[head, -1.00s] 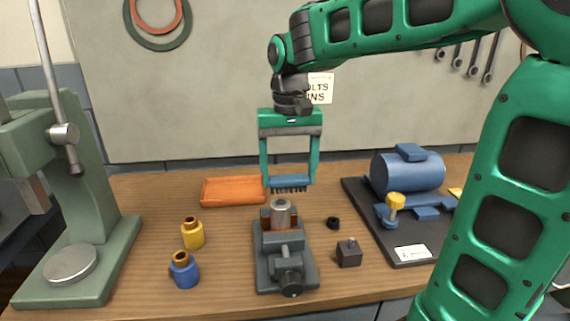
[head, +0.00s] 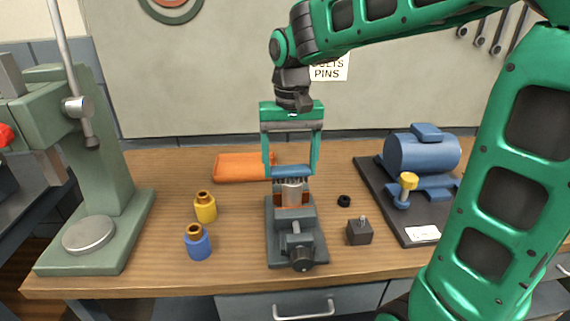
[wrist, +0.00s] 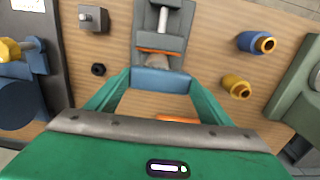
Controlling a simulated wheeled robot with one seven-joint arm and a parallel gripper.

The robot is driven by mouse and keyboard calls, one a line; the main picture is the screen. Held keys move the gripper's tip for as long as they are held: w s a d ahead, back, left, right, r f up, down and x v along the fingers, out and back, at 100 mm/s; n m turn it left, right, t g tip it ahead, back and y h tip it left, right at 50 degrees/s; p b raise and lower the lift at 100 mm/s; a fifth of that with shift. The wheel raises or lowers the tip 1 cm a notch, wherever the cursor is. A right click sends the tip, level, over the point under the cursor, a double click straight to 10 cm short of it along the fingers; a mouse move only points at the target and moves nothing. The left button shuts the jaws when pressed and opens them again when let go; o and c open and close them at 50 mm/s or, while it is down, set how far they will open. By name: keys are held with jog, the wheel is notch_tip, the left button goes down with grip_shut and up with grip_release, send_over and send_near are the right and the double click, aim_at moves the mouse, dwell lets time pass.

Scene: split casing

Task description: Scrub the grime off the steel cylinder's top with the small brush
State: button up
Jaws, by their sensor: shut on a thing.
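My gripper (head: 291,171) is shut on the small brush (head: 291,172), which has a blue back and dark bristles pointing down. The brush is over the steel cylinder (head: 292,192), and its bristles appear to touch or nearly touch the cylinder's top. The cylinder stands upright between the orange-brown jaws of a grey vise (head: 297,240). In the wrist view the blue brush back (wrist: 160,81) spans between the fingertips and hides most of the cylinder.
An orange tray (head: 243,168) lies behind the vise. Yellow (head: 205,207) and blue (head: 198,242) bottles stand left. A black nut (head: 344,201) and dark block (head: 359,232) are right, before a blue motor (head: 422,153). A green press (head: 95,190) stands far left.

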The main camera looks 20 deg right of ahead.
jog(key=d, duration=0.2)
jog(key=shift+s+d+r, duration=0.1)
jog(key=shift+s+d, duration=0.25)
notch_tip(320, 180, up, 2)
jog(key=shift+r, duration=2.7)
jog(key=shift+a+r, duration=0.1)
jog(key=shift+r, duration=0.15)
